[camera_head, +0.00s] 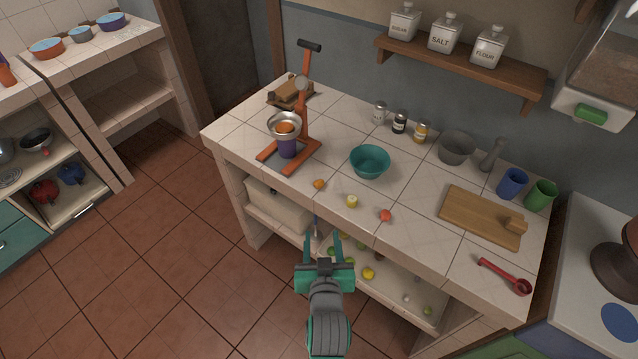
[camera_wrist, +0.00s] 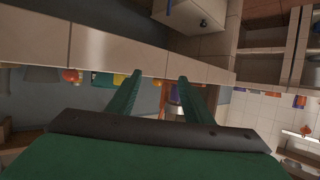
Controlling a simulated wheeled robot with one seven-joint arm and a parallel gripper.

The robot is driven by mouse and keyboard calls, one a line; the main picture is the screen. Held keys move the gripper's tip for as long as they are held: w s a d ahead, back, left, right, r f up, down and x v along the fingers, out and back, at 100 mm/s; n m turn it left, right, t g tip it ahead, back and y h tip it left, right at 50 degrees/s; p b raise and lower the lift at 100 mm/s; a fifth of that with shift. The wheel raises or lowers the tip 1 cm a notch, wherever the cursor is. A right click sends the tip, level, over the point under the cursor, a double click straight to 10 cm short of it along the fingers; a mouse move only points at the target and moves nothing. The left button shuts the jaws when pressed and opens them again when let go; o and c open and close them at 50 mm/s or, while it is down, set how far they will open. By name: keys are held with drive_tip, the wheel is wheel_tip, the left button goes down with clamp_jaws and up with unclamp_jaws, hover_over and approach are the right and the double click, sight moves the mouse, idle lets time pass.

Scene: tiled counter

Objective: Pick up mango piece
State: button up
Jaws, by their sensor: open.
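Three small fruit pieces lie apart near the counter's front edge in the head view: an orange one (camera_head: 319,184), a pale yellow one (camera_head: 352,201) and a red one (camera_head: 385,215). I cannot tell for certain which is the mango piece; the orange or yellow one fits by colour. My gripper (camera_head: 325,264) is open and empty, in front of the counter and apart from the pieces. In the wrist view, my gripper (camera_wrist: 158,76) has its two green fingers spread towards the counter's front edge. The red piece (camera_wrist: 72,75) and yellow piece (camera_wrist: 118,78) show beyond that edge.
The tiled counter (camera_head: 330,213) holds an orange press (camera_head: 303,115), a teal bowl (camera_head: 370,162), a cutting board (camera_head: 478,217) and a red spoon (camera_head: 503,274). Jars, a grey bowl and cups stand farther back. A lower shelf with several fruits is beneath the counter.

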approach(319, 181)
drive_tip(key=v, duration=0.3)
drive_tip(key=w, duration=0.1)
drive_tip(key=shift+n+g+y, duration=0.3)
drive_tip(key=shift+d+x, duration=0.1)
drive_tip(key=shift+x, duration=2.5)
drive_tip(key=shift+d+x, duration=0.15)
drive_tip(key=shift+x, duration=2.4)
drive_tip(key=shift+r, duration=0.1)
drive_tip(key=c, duration=1.1)
